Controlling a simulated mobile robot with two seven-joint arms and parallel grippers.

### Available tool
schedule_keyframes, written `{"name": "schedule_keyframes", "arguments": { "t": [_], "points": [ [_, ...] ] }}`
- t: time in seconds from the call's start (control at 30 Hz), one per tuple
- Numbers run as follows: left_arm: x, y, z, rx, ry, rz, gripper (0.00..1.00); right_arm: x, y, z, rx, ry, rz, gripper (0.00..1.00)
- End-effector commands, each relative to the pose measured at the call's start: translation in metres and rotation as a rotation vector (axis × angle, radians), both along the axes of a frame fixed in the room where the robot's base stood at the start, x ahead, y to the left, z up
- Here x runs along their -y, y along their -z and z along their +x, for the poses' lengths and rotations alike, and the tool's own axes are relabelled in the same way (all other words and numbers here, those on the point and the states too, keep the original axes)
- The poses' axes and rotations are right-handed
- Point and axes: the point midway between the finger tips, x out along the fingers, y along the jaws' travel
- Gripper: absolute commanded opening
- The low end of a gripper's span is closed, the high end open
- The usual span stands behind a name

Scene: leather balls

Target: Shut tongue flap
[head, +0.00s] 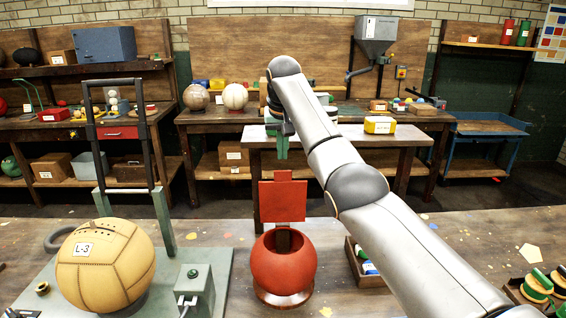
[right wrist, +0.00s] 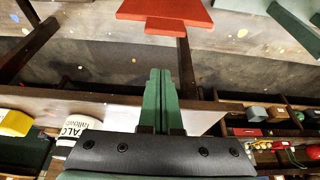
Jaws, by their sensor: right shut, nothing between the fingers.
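A red leather ball (head: 283,268) with an open top sits in a ring stand on the front bench. A red flap (head: 283,202) with a small tab on its upper edge stands upright above the opening. A brown piece shows below the flap, inside the opening. My right gripper (head: 281,148) is above and beyond the flap, apart from it. Its green fingers are shut together and empty; they also show in the right wrist view (right wrist: 159,90), with the red flap (right wrist: 166,14) past their tips. My left gripper is not in view.
A tan ball marked L-3 (head: 106,266) rests on a green plate at left, beside a tall dark-handled frame (head: 98,150) and a small green box (head: 194,288). An open tray (head: 366,279) lies right of the red ball, below my right arm. A bench with a yellow box (head: 379,125) stands behind.

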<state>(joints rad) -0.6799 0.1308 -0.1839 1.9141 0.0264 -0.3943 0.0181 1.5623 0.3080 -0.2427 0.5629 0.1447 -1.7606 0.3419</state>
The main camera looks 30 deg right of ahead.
Motion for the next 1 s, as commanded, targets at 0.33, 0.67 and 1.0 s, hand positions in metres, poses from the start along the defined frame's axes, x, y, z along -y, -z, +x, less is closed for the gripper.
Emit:
{"name": "schedule_keyframes", "arguments": {
  "t": [0.33, 0.67, 1.0],
  "points": [
    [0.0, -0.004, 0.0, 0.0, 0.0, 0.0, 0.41, -0.002, 0.024, -0.003, 0.002, 0.0, 0.0, 0.0],
    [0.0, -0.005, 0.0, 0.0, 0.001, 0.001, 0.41, -0.013, 0.024, -0.021, 0.0, 0.001, 0.0, 0.0],
    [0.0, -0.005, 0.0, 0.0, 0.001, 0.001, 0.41, -0.016, 0.024, -0.027, -0.001, 0.001, 0.001, 0.0]
  ]
}}
